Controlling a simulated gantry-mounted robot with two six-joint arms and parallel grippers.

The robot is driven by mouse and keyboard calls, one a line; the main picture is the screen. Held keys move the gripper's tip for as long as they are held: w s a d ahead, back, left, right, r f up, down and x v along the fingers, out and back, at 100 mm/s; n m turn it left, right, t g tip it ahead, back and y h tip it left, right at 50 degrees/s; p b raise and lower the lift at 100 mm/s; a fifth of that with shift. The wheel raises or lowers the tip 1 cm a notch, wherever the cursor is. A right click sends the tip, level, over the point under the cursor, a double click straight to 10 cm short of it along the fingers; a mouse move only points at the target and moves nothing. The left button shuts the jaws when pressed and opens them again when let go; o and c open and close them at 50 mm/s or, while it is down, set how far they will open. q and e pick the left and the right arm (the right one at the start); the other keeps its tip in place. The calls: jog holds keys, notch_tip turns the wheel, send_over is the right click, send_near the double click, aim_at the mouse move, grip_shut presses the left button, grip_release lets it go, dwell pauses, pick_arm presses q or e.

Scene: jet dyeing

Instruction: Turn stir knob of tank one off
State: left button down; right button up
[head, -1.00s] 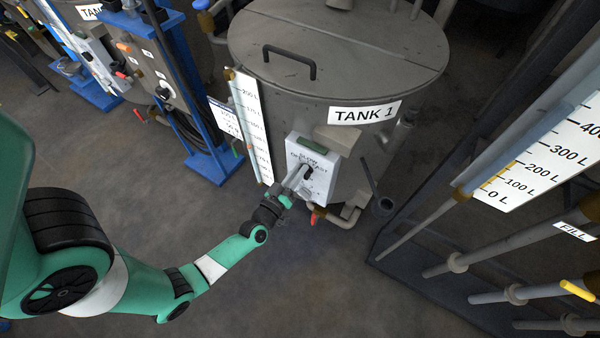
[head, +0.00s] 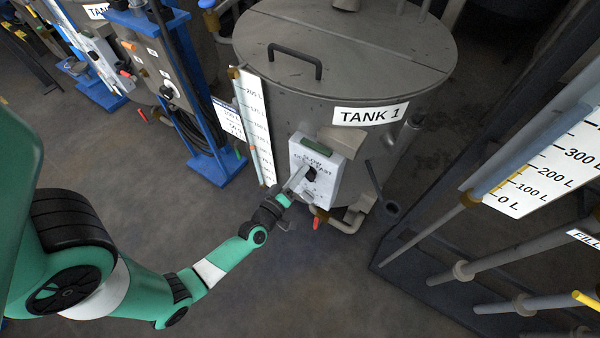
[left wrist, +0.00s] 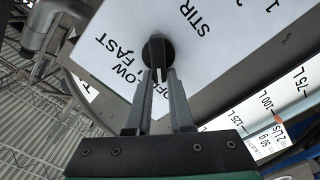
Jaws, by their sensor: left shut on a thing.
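Tank one (head: 370,140) is a grey metal tank labelled "TANK 1" with a round lid. A white stir panel (head: 325,183) with "SLOW" and "FAST" markings is on its front; it fills the upper part of the left wrist view (left wrist: 200,75). The black stir knob (left wrist: 158,50) shows there and on the panel in the head view (head: 311,174). My left gripper (head: 300,176) reaches the panel from the lower left. In the left wrist view its fingers (left wrist: 159,73) are shut on the knob. My right gripper is not in view.
A scale strip (head: 257,125) stands left of the panel. A red-handled valve (head: 317,223) and pipe sit below it. A blue stand (head: 218,170) is on the left, and a dark frame with pipes (head: 465,270) on the right. The floor (head: 300,290) between is clear.

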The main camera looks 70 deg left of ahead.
pick_arm(q)
jog(key=c, duration=0.8)
grip_release()
jog(key=p+v, duration=0.3)
jog(key=v, duration=0.8)
jog(key=shift+s+d, duration=0.2)
jog(key=shift+s, duration=0.05)
